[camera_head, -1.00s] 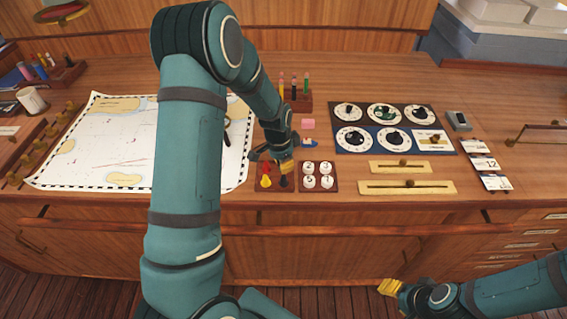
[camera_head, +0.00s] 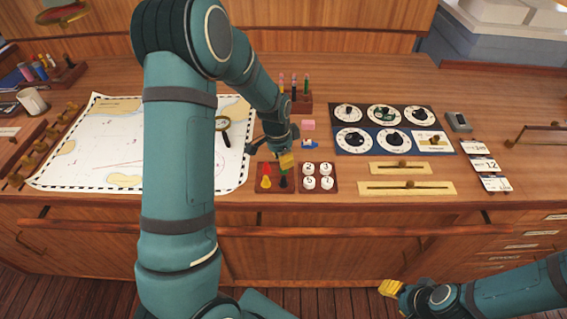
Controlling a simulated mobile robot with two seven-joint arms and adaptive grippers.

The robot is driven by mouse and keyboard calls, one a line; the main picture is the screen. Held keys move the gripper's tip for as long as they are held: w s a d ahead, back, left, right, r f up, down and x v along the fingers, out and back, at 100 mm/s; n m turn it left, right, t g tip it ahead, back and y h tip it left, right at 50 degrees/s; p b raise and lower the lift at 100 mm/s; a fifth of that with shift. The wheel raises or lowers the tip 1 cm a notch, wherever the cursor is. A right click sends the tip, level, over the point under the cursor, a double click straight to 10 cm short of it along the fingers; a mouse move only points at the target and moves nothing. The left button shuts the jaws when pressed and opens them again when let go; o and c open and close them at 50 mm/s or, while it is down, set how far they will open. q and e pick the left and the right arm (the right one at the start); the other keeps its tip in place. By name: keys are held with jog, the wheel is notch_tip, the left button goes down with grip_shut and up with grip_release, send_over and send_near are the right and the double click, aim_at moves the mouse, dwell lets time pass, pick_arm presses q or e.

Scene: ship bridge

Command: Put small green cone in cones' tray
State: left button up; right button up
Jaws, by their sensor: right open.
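The cones' tray (camera_head: 263,190) is a small reddish-brown tray near the front edge of the desk. In it stand a red cone (camera_head: 266,168), a yellow cone (camera_head: 266,184) and a dark cone (camera_head: 283,183). My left gripper (camera_head: 287,163) is low over the tray's right part, its yellow fingertip just above the dark cone. Whether it is open or shut does not show. I cannot clearly make out the small green cone; the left gripper covers part of the tray. My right gripper (camera_head: 388,288) is open, low in front of the desk, away from the tray.
A tray of white round counters (camera_head: 326,186) stands right beside the cones' tray. Behind are a pencil holder (camera_head: 301,103), a pink block (camera_head: 308,125) and a small blue item (camera_head: 310,144). Dial panels (camera_head: 375,140) lie right.

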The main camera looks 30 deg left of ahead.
pick_arm(q)
notch_tip(320, 180, up, 9)
jog(key=s, duration=0.1)
jog(key=shift+a, duration=0.25)
jog(key=shift+s+f, duration=0.1)
jog(key=shift+f, duration=0.05)
dwell(0.3)
